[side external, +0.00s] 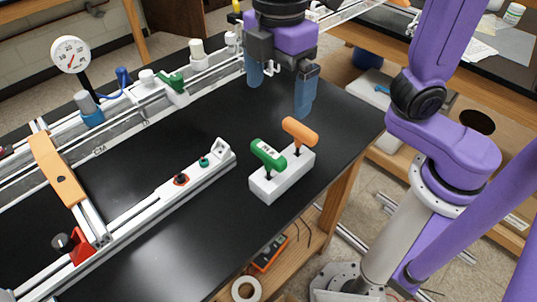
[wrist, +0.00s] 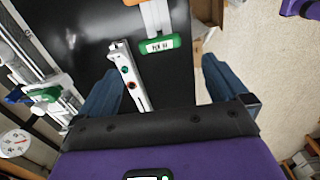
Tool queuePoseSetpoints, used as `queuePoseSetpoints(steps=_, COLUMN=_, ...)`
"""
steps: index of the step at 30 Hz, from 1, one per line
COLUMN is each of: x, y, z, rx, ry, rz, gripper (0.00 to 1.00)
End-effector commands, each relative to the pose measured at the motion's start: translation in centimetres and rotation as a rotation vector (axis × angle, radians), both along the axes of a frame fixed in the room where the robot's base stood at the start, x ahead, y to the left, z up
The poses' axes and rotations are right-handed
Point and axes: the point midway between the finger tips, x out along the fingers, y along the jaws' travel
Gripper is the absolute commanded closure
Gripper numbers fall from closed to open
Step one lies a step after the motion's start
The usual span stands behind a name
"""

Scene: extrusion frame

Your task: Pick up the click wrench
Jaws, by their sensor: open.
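Two T-handle tools stand upright in a white block (side external: 264,188) on the black table, one with a green handle (side external: 267,154) and one with an orange handle (side external: 299,132). I cannot tell which one is the click wrench. In the wrist view the green handle (wrist: 160,45) shows a white label, and part of the orange handle (wrist: 132,2) is at the top edge. My gripper (side external: 279,100) is open and empty above the table, behind the block in the side view. Its blue fingers are spread apart in the wrist view (wrist: 160,85), and neither touches a tool.
A white rail (side external: 195,178) with red and green knobs lies left of the block. The extrusion frame with an orange bracket (side external: 57,168), a dial gauge (side external: 71,54) and several clamps fills the left side. Bare black table surrounds the block, with the table's edge close on its right.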

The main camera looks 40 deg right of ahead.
Motion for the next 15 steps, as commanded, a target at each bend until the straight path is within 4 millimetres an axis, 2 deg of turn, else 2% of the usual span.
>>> queuePoseSetpoints(steps=4, x=0.4, y=1.1, z=0.7, rx=-0.002, ry=0.001, rz=0.029, gripper=0.0)
queuePoseSetpoints(steps=7, x=0.5, y=1.3, z=0.3, rx=-0.004, ry=0.002, rz=0.035, gripper=0.0)
queuePoseSetpoints(steps=15, x=0.5, y=1.2, z=-4.3, rx=-0.007, ry=0.004, rz=0.035, gripper=0.0)
